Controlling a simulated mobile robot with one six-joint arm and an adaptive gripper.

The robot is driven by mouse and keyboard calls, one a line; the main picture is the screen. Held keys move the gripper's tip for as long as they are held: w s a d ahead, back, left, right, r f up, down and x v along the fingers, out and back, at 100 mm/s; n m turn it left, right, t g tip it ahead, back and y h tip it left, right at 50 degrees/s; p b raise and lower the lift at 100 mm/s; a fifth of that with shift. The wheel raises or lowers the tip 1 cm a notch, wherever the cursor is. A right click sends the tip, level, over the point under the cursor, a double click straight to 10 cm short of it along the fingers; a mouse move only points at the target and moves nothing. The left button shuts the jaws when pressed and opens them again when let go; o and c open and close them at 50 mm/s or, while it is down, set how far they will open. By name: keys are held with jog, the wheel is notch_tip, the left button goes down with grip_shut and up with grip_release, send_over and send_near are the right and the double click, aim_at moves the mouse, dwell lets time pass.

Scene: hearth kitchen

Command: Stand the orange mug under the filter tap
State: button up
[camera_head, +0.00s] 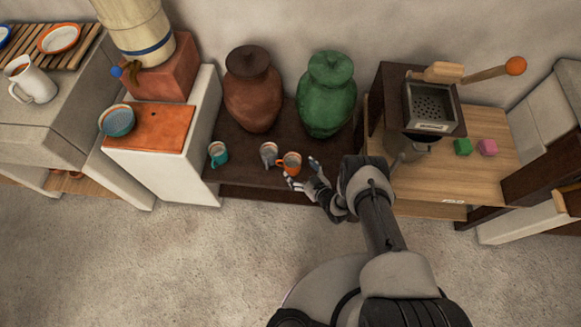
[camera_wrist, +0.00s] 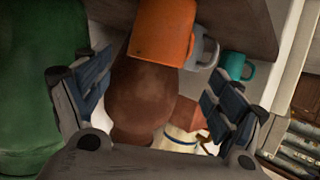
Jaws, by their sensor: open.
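The orange mug (camera_head: 290,164) stands upright on the dark low table (camera_head: 230,165), near its front edge. My gripper (camera_head: 301,175) is open beside the mug, on its front right. In the wrist view the orange mug (camera_wrist: 162,32) shows ahead of the two spread fingers, with nothing held; I cannot tell whether they touch it. The filter is a cream cylinder (camera_head: 133,25) on a red block (camera_head: 165,72) at the upper left. Its tap with a blue knob (camera_head: 117,72) sticks out over the orange tray (camera_head: 160,125). A teal bowl (camera_head: 117,121) stands on that tray's left edge.
A grey mug (camera_head: 268,154) stands close to the left of the orange one. A teal mug (camera_head: 218,153) is farther left. A brown jar (camera_head: 252,90) and a green jar (camera_head: 327,95) stand behind. A wooden table with a grinder (camera_head: 430,105) is on the right.

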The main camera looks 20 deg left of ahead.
aim_at(288, 156)
jog(key=shift+b+x, duration=0.35)
jog(key=shift+x, duration=0.85)
jog(key=b+x, duration=0.1)
jog(key=x, duration=0.1)
jog(key=b+x, duration=0.1)
jog(key=x, duration=0.1)
jog(key=shift+w+d+f+b, duration=0.1)
jog(key=shift+w+f+b, duration=0.1)
jog(key=shift+f+b, duration=0.2)
jog(key=shift+w+a+r, duration=0.1)
jog(key=shift+w+a, duration=0.1)
jog(key=c, duration=1.3)
